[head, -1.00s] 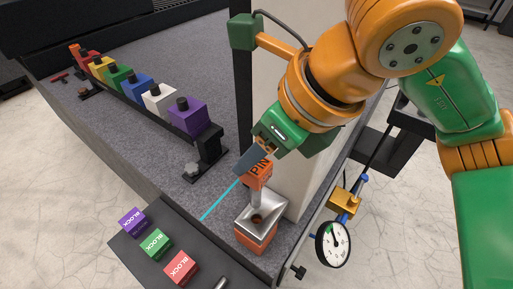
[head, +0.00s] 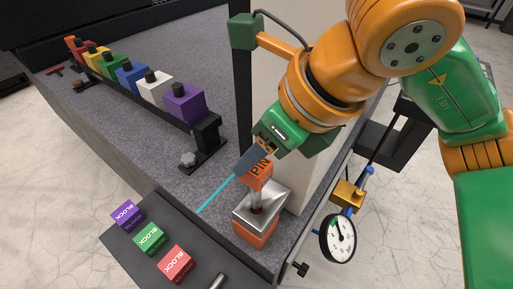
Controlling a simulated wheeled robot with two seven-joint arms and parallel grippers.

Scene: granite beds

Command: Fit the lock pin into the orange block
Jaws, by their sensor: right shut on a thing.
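The lock pin (head: 257,178) has an orange head marked PIN and a grey shaft pointing down. My right gripper (head: 258,155) is shut on the pin's head and holds it upright above the orange block (head: 254,234). The block stands on the granite near its front corner, with a metal funnel-shaped top (head: 275,197) and a dark hole in it. The shaft's lower end is within the funnel at the hole; I cannot tell whether it has entered. My left gripper is not in view.
A dark tray (head: 205,257) with purple, green and red blocks lies at the front. A black rail (head: 208,133) carries several coloured knobbed blocks. A pale stone column (head: 308,170) stands close behind the orange block, and a dial gauge (head: 338,238) hangs to its right.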

